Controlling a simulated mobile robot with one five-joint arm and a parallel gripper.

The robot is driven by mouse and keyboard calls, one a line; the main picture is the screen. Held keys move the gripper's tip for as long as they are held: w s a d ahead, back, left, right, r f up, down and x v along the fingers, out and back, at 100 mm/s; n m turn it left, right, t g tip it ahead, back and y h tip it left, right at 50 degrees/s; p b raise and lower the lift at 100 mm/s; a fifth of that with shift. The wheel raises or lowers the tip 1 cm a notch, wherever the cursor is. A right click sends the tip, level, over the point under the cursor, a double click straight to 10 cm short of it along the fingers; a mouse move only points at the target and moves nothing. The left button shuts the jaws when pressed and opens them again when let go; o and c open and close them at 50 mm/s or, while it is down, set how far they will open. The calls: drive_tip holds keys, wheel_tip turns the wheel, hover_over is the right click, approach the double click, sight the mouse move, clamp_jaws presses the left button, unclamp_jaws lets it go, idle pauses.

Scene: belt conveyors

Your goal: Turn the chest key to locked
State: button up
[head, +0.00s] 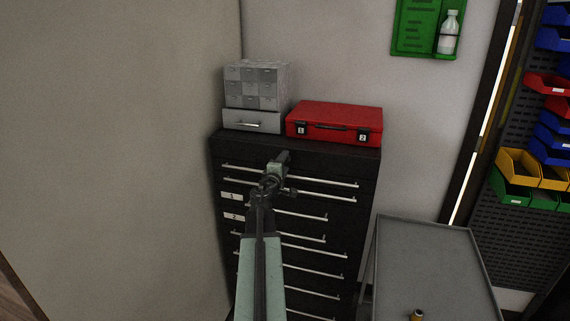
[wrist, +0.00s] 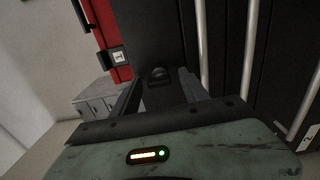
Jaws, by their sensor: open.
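The black tool chest (head: 335,160) stands against the wall, with several silver bar handles down its front. My gripper (head: 284,156) is up at the chest's top front edge. In the wrist view my gripper (wrist: 160,88) is open, with its two fingers apart on either side of a small dark rounded piece (wrist: 158,75) on the chest front (wrist: 168,35). This piece looks like the key or its lock. It lies between the fingers in the picture; I cannot tell whether they touch it or which way it is turned. In the head view my gripper hides that spot.
A red case (head: 335,119) and a grey small-drawer cabinet (head: 256,88) sit on the chest. A grey cart (head: 425,265) with a small yellowish object (head: 417,315) stands at the lower right. Colored bins (head: 520,168) hang farther right. A beige wall (head: 120,150) is at the left.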

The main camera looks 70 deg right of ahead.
drive_tip(key=a, duration=0.7)
drive_tip(key=shift+s+a, duration=0.25)
drive_tip(key=shift+a, duration=0.05)
drive_tip(key=w+a+f+m+y+b, duration=0.1)
drive_tip(key=w+a+f+m+y, duration=0.1)
drive_tip(key=w+a+f, duration=0.6)
drive_tip(key=w+a+f+m+y+b, duration=0.1)
drive_tip(key=w+a+f+m+y, duration=0.15)
drive_tip(key=w+a, duration=0.6)
drive_tip(key=w+a+f+t+y+b, duration=0.1)
drive_tip(key=w+a+f+y, duration=0.1)
drive_tip(key=w+a+f, duration=0.45)
drive_tip(key=w+a+f+y+b, duration=0.1)
drive_tip(key=w+a+f+y, duration=0.25)
drive_tip(key=a, duration=0.65)
drive_tip(key=a+f+n+y, duration=0.1)
drive_tip(key=a+f+y, duration=0.1)
drive_tip(key=a, duration=1)
drive_tip(key=a+f+n+g+y+b, duration=0.1)
drive_tip(key=a+f+y, duration=0.2)
drive_tip(key=a, duration=1)
drive_tip(key=a+f+n+g+y, duration=0.1)
drive_tip(key=a+f+y, duration=0.2)
drive_tip(key=a, duration=1)
drive_tip(key=shift+w+f+n, duration=0.2)
drive_tip(key=shift+f+n, duration=0.15)
